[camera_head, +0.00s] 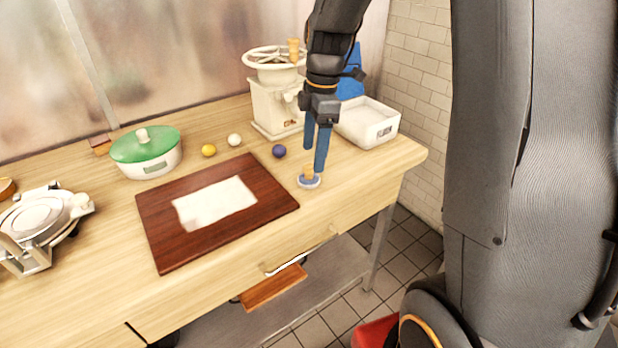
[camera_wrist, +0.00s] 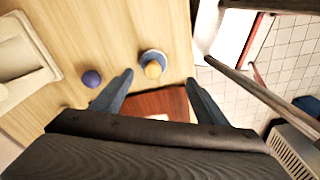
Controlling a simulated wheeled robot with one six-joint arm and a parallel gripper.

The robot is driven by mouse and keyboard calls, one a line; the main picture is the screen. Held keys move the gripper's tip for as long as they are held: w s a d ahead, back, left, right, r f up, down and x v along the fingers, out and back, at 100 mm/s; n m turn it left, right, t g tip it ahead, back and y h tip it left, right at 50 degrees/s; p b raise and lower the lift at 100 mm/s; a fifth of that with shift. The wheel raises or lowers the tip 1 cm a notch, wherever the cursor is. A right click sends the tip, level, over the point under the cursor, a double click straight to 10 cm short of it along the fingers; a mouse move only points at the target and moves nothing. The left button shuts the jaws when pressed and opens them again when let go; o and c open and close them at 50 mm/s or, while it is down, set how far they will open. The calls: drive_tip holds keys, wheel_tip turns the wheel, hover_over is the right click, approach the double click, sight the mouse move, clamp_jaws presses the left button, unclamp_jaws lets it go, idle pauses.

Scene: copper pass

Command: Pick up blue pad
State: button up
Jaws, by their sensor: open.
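The blue pad (camera_head: 309,183) is a small round disc with a blue-grey base and a short wooden knob, upright on the table near its front right. In the wrist view the pad (camera_wrist: 146,53) lies a little beyond the fingertips, between their lines. My gripper (camera_head: 314,160) is open and empty, pointing down just above the pad, with one blue finger partly in front of the knob. In the wrist view the open gripper (camera_wrist: 159,77) shows a finger on either side. No contact with the pad can be made out.
A dark blue ball (camera_head: 279,151) lies close behind the pad, left of the fingers. A brown board (camera_head: 270,205) with a white sheet is to the left. A white bin (camera_head: 382,132) and a cream hand-wheel machine (camera_head: 262,105) stand behind. The table's front edge is near.

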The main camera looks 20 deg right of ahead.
sight(310, 165)
drive_tip(key=shift+w+n, duration=0.7)
drive_tip(key=shift+n, duration=0.2)
drive_tip(key=shift+f, duration=0.15)
drive_tip(key=shift+a+f+p, duration=0.2)
drive_tip(key=shift+f+p, duration=0.5)
drive_tip(key=shift+f, duration=1.1)
drive_tip(key=shift+a+f+p, duration=0.2)
drive_tip(key=shift+f+p, duration=0.5)
drive_tip(key=shift+f, duration=1.1)
drive_tip(key=shift+c, duration=0.5)
drive_tip(key=c, duration=1.1)
